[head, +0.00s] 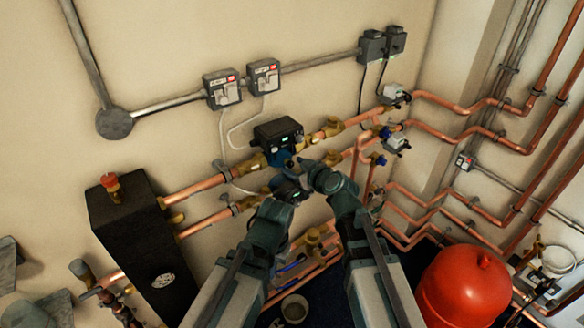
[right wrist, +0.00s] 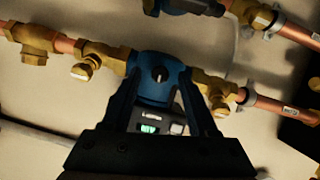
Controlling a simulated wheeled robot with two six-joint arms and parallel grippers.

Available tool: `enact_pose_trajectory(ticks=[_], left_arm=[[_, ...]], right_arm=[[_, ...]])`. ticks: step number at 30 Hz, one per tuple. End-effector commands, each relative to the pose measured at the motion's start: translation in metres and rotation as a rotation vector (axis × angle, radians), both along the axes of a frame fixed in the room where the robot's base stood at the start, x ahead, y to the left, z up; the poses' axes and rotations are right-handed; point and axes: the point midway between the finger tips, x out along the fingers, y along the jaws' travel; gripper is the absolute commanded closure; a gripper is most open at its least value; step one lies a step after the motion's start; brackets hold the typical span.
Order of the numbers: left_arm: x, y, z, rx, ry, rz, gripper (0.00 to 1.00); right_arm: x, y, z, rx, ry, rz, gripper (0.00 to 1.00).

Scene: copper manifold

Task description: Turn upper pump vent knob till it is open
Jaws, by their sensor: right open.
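The upper pump (head: 279,155) has a blue body with a black control box (head: 278,132) on top, and sits on the upper copper pipe. In the right wrist view the picture is turned over, with the blue pump body (right wrist: 148,88) above its lit display. The small vent knob (right wrist: 159,75) shows at the middle of its face, with a pale mark roughly upright in the picture. My right gripper (right wrist: 162,100) is open, its fingers on either side of the pump face, empty. In the head view the right gripper (head: 293,165) hides the knob. My left gripper (head: 285,190) is near the lower pump, its jaws unclear.
The lower pump (right wrist: 185,5) is close by, partly out of frame. Brass valves (right wrist: 85,68) flank the upper pump. A black box (head: 137,245) stands left, a red tank (head: 462,287) at lower right.

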Motion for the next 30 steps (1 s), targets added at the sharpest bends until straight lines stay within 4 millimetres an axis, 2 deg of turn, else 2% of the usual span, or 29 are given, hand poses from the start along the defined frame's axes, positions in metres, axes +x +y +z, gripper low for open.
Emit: enact_pose_trajectory(ticks=[4,14,23,30], left_arm=[[0.0000,0.0000,0.0002,0.000,0.000,0.000,1.00],[0.0000,0.0000,0.0002,0.000,0.000,0.000,1.00],[0.0000,0.0000,0.0002,0.000,0.000,0.000,1.00],[0.0000,0.0000,0.0006,0.000,0.000,0.000,1.00]], right_arm=[[-0.0002,0.0000,0.0001,0.000,0.000,0.000,0.41],[-0.0003,0.0001,0.0001,0.000,0.000,0.000,1.00],[-0.0001,0.0000,0.0000,0.006,0.004,0.000,1.00],[0.0011,-0.0011,-0.0004,0.079,0.056,0.000,1.00]])
